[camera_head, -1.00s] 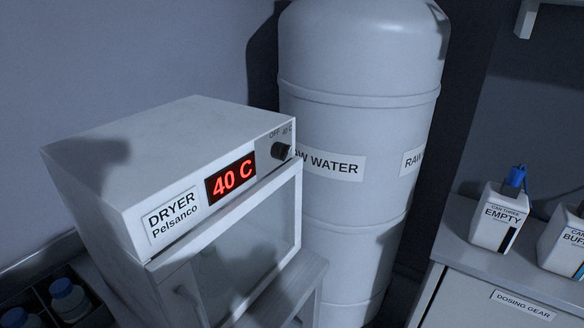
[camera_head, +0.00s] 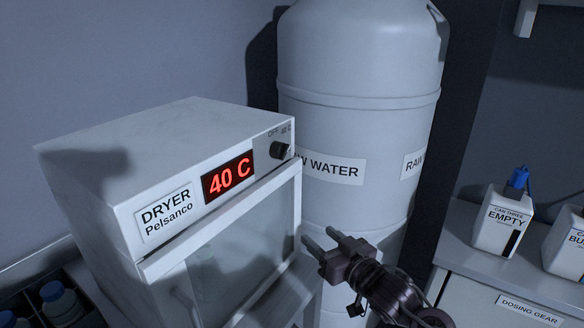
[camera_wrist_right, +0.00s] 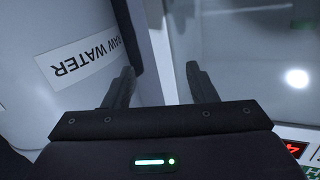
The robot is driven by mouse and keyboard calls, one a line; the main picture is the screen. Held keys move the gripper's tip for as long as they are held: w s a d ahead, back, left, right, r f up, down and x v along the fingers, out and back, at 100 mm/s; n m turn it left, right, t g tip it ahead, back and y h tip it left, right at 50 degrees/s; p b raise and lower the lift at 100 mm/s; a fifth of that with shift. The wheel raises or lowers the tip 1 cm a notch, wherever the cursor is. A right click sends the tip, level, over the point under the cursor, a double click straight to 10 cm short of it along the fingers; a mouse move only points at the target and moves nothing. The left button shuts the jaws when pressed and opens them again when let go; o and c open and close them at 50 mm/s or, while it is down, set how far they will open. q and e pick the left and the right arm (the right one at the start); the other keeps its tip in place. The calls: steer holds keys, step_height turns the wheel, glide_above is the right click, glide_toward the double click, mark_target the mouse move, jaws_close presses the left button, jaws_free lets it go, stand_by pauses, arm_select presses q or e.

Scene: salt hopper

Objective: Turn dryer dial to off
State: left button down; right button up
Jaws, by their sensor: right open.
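The dryer (camera_head: 110,140) is a white box at the left with a red display (camera_head: 229,177) reading "40 C". Its black dial (camera_head: 279,150) sits at the right end of the front panel, below small "OFF" and "40 C" marks. My right gripper (camera_head: 318,238) is open and empty, below and to the right of the dial, in front of the tank and beside the dryer's glass door. In the right wrist view, the open fingers (camera_wrist_right: 165,85) have nothing between them. The dial does not show there. My left gripper is not in view.
A tall white raw water tank (camera_head: 360,60) stands behind and right of the dryer. A counter (camera_head: 462,225) at the right holds cans, one marked "EMPTY" (camera_head: 502,220). Bottles (camera_head: 62,303) sit in a dark crate at the lower left.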

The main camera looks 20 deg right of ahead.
step_height(320, 180, up, 10)
steer(key=n+t+y, duration=0.2)
steer(key=y, duration=0.3)
steer(key=n+y, duration=0.3)
steer(key=y, duration=0.1)
glide_toward(285, 155)
steer(key=w, duration=0.1)
steer(key=w+a+r+g+p, duration=0.1)
steer(key=w+a+r+p, duration=0.1)
steer(key=w+a+r, duration=0.1)
steer(key=w+a, duration=0.1)
steer(key=w, duration=0.1)
steer(key=shift+w+r+y+p, duration=0.2)
steer(key=shift+w+y+p, duration=0.1)
steer(key=shift+w+p, duration=0.1)
steer(key=shift+a, duration=0.1)
steer(key=shift+c, duration=0.2)
steer(key=c, duration=0.9)
